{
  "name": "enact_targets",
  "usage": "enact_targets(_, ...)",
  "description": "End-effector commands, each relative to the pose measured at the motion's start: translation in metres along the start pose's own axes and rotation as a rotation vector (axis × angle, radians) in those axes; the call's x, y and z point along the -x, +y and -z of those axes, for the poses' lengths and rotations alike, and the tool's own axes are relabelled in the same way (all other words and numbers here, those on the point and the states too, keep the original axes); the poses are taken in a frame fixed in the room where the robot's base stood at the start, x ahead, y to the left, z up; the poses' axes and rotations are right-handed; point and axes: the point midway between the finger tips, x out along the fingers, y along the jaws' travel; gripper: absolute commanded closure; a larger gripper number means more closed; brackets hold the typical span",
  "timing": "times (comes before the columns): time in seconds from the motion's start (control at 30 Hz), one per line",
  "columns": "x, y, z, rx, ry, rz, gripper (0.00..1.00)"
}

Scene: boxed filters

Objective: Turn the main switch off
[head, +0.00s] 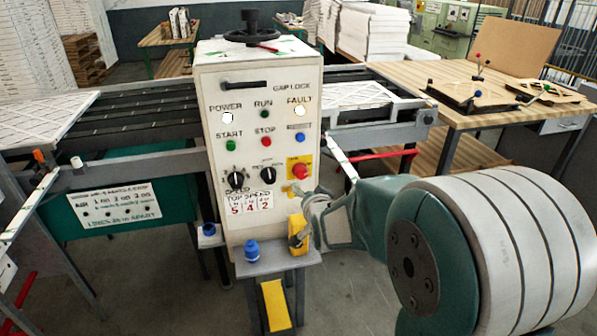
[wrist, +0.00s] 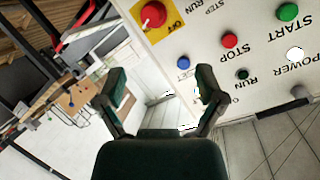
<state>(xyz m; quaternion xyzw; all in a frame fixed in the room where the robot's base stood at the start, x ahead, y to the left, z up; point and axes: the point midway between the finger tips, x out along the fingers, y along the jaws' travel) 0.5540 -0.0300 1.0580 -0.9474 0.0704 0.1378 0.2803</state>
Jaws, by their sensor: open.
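The main switch (head: 300,168) is a red rotary knob on a yellow plate, low on the right side of the white control panel (head: 213,85). In the wrist view the knob (wrist: 153,14) is at the top edge, tilted, with an OFF label on its plate. I cannot tell clearly where the knob points. My gripper (wrist: 160,84) is open and empty, with its two dark fingers apart and the knob beyond them. In the head view my gripper is near the panel's lower right edge, below the knob, and partly hard to make out.
Start (head: 231,146), stop (head: 266,142) and blue (head: 299,138) buttons sit above the switch. Black selector knobs (head: 266,173) are to its left. A yellow box (head: 297,229) and blue-topped item (head: 252,250) are lower down. A conveyor frame (head: 150,160) and workbench (head: 455,115) flank the panel.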

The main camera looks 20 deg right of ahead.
Motion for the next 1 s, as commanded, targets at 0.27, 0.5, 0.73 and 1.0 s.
enact_targets(0.27,-0.055,0.025,-0.019,-0.172,0.193,0.121,0.12)
enact_targets(0.5,-0.066,0.03,-0.022,-0.221,0.255,0.172,0.12)
enact_targets(0.73,-0.095,0.026,-0.014,-0.22,0.256,0.173,0.12)
enact_targets(1.0,-0.14,0.019,-0.002,-0.219,0.255,0.172,0.12)
